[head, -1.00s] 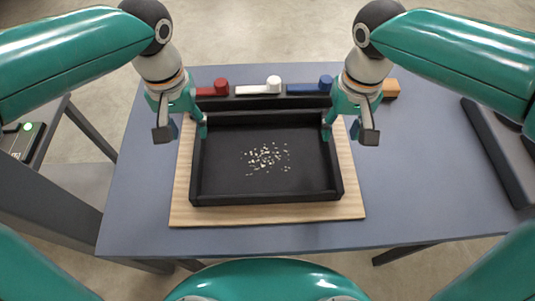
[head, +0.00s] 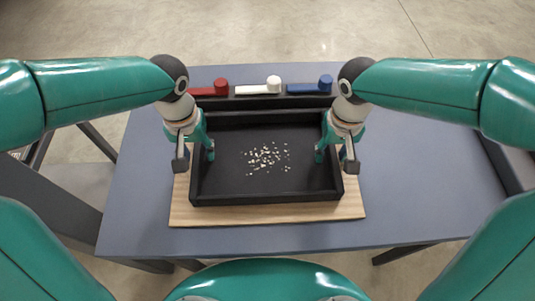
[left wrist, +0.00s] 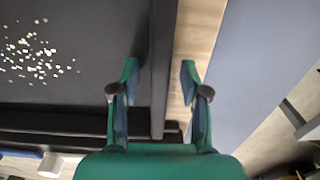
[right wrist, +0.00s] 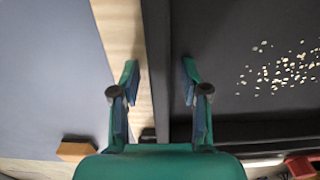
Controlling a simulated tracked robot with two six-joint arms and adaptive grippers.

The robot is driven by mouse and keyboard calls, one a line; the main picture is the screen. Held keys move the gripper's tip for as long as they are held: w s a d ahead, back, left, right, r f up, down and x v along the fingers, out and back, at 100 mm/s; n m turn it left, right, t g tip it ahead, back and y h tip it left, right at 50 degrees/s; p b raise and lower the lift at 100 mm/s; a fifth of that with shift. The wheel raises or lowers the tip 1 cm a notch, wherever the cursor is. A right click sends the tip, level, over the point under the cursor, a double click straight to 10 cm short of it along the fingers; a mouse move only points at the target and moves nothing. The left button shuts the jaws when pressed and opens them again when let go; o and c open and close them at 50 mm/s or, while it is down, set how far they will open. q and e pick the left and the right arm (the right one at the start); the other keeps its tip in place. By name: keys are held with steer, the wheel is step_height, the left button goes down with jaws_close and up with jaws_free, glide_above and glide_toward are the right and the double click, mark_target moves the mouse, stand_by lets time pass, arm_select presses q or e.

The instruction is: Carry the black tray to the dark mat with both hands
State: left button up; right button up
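The black tray (head: 265,196) lies on a light wooden board (head: 265,213) on the blue-grey table, with many small pale bits on its floor. My left gripper (head: 196,160) is open at the tray's left wall; in the left wrist view its fingers (left wrist: 157,85) are on either side of that wall (left wrist: 163,60). My right gripper (head: 334,158) is open at the right wall; in the right wrist view its fingers (right wrist: 160,85) are on either side of that wall (right wrist: 157,50). I cannot make out the dark mat for certain.
An orange-brown block (right wrist: 75,150) shows in the right wrist view. The table right of the board (head: 430,190) is clear. A dark object (head: 515,160) is at the right edge.

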arm_select(q)
jaws_close()
arm_select(e)
jaws_close()
arm_select(q)
steer(key=shift+w+r, duration=0.1)
steer(key=shift+r, duration=0.15)
arm_select(e)
steer(key=shift+w+r, duration=0.1)
steer(key=shift+r, duration=0.15)
